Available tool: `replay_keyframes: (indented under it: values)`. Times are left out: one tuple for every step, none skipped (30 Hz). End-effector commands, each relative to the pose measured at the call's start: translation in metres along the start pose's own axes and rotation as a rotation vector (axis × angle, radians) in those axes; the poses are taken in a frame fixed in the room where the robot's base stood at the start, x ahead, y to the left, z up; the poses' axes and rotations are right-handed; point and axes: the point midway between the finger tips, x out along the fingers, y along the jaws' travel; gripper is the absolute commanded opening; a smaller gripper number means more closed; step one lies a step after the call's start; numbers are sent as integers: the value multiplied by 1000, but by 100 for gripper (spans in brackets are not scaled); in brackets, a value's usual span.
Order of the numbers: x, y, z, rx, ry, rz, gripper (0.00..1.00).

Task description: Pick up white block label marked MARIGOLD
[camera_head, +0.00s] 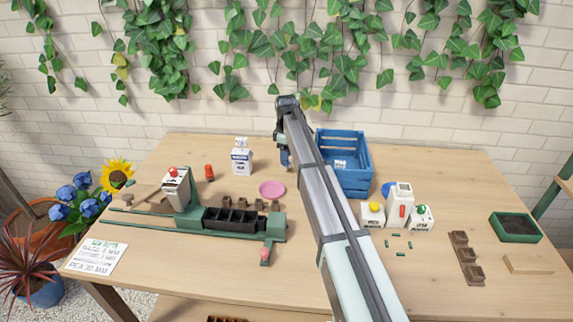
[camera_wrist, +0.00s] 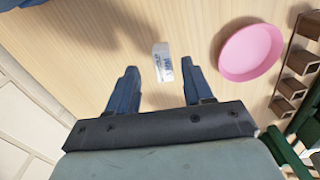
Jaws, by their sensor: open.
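A small white block (camera_wrist: 162,62) with blue lettering lies on the wooden table in the wrist view, and its letters are too small to read for sure. It lies just beyond my gripper (camera_wrist: 158,80), in line with the gap between its two blue fingers. The fingers are spread apart with nothing between them, and the block appears untouched. In the head view my gripper (camera_head: 285,158) hangs over the back of the table, left of the blue crate. I cannot make out the block there; the gripper or arm seems to hide it.
A pink saucer (camera_wrist: 250,52) lies to the block's right in the wrist view. The blue crate (camera_head: 345,185) stands close to my arm in the head view. A white carton (camera_head: 241,160) and a green rack (camera_head: 232,223) are to the left. White containers (camera_head: 398,200) stand right.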

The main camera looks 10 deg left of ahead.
Motion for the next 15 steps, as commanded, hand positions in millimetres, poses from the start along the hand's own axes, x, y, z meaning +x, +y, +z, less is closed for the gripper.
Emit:
replay_keyframes:
  values:
    - [5, -2, 1, 0, 0, -1, 51]
    - [9, -3, 1, 0, 0, -1, 51]
    - [14, -4, 2, 0, -1, -2, 51]
    - [18, -5, 2, 0, -1, -2, 51]
    - [22, -6, 3, 0, -1, -2, 51]
    - [27, -7, 4, 0, -1, -2, 51]
    - [31, -6, 3, 0, -1, -2, 51]
    - [35, -5, 3, 0, -1, -1, 51]
    - [40, -5, 3, 0, -1, -1, 51]
    - [42, -5, 3, 0, -1, -1, 51]
    - [44, -5, 3, 0, -1, -1, 51]
    - [46, -5, 3, 0, 0, -1, 51]
    - [46, -5, 3, 0, 0, -1, 51]
    - [46, -5, 3, 0, 0, -1, 51]
    - [46, -5, 3, 0, 0, -1, 51]
